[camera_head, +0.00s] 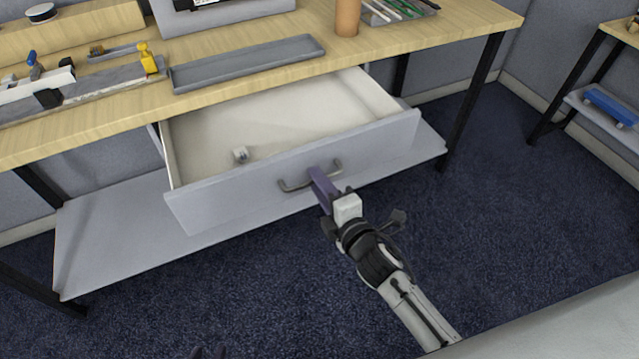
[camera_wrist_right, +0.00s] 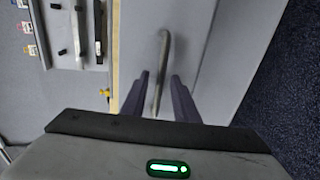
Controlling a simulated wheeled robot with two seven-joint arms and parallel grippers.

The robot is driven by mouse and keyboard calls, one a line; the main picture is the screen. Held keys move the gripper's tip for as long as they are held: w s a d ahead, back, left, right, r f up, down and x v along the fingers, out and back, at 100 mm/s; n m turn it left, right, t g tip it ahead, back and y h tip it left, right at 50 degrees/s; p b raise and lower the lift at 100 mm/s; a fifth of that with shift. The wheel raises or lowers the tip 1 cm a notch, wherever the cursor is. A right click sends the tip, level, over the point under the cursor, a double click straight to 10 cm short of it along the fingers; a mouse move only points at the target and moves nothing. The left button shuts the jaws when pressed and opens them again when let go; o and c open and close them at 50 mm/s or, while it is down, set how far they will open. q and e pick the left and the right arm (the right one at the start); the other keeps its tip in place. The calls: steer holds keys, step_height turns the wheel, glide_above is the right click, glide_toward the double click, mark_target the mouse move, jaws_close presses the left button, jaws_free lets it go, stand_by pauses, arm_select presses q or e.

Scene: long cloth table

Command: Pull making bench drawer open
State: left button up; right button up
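The making bench drawer (camera_head: 235,190) is pulled well out from under the wooden bench top, its white inside showing. Its grey bar handle (camera_head: 291,187) is on the front panel. My right gripper (camera_head: 315,172) is at the handle, and its purple fingers lie over the middle of it. In the right wrist view the handle (camera_wrist_right: 163,62) runs between the two spread fingers (camera_wrist_right: 159,78), with a gap visible on each side. Only dark tips of what looks like my left gripper (camera_head: 210,352) show at the bottom edge of the head view, far from the drawer.
A small pale object (camera_head: 240,154) lies in the drawer. A grey tray (camera_head: 248,63) and a yellow-tipped tool (camera_head: 147,57) are on the bench top (camera_head: 90,122). A lower shelf (camera_head: 110,240) sits beneath. The dark carpet (camera_head: 520,220) to the right is clear.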

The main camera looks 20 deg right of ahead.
steer(key=v, duration=1)
steer(key=shift+s+d, duration=0.1)
steer(key=s+d+f+m+g, duration=0.1)
steer(key=s+f+m+g, duration=0.6)
steer(key=s+f+m, duration=0.8)
steer(key=f+m, duration=0.1)
steer(key=m, duration=0.2)
steer(key=shift+s+d, duration=0.15)
steer(key=shift+d, duration=0.05)
stand_by(0.4)
